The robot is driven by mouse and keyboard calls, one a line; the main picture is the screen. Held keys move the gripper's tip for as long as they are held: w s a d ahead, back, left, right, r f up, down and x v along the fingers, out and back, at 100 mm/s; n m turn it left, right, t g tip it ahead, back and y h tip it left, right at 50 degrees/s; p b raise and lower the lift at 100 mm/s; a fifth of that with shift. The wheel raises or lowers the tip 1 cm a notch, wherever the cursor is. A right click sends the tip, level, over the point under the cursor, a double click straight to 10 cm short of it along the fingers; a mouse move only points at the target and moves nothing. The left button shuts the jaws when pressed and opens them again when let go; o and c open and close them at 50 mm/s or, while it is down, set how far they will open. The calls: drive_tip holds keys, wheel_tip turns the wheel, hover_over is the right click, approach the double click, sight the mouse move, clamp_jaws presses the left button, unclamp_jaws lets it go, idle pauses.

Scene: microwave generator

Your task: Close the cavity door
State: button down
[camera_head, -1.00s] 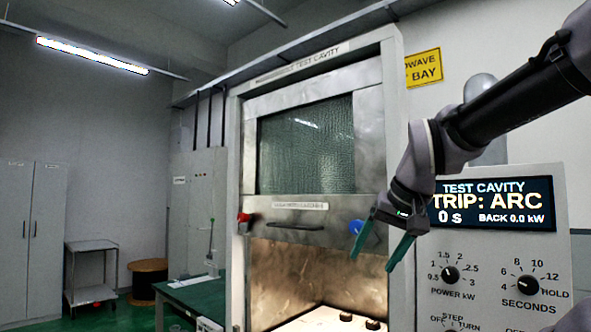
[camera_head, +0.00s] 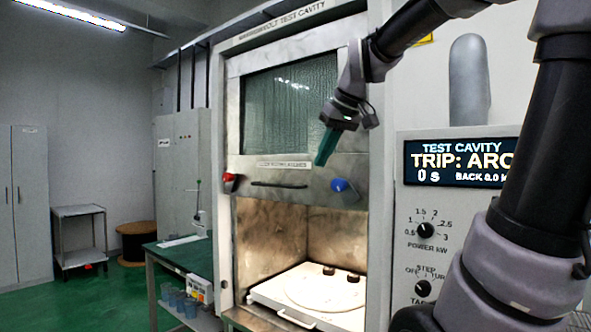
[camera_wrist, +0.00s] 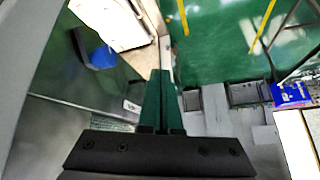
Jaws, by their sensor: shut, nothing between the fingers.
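The cavity door (camera_head: 285,120) is a metal sash with a mesh window. It is raised, and the cavity (camera_head: 275,245) stands open below it. The door's dark bar handle (camera_head: 279,185) is on its lower strip, between a red knob (camera_head: 230,183) and a blue knob (camera_head: 345,190). My gripper (camera_head: 320,162) is shut and empty, in front of the lower right of the door, above and left of the blue knob. In the wrist view the green fingers (camera_wrist: 160,78) are together, with the blue knob (camera_wrist: 103,57) to their left.
A white tray with a round plate (camera_head: 310,305) lies on the cavity floor. The control panel (camera_head: 440,225) reads "TRIP: ARC" to the right. A green-topped table (camera_head: 175,255) stands left of the cabinet. A cart (camera_head: 80,240) and spool (camera_head: 135,240) are behind.

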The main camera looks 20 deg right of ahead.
drive_tip(key=w+r+n, duration=0.6)
drive_tip(key=w, duration=0.6)
drive_tip(key=shift+s+d+f+x, duration=0.2)
drive_tip(key=shift+s+f+x, duration=0.15)
drive_tip(key=shift+x, duration=1.65)
drive_tip(key=shift+s+d+f+x, duration=0.25)
drive_tip(key=shift+s+x, duration=0.1)
drive_tip(key=shift+x, duration=1.7)
drive_tip(key=shift+s+d+f+x, duration=0.15)
drive_tip(key=shift+s+f+x, duration=0.15)
drive_tip(key=shift+x, duration=1.7)
drive_tip(key=shift+r, duration=0.1)
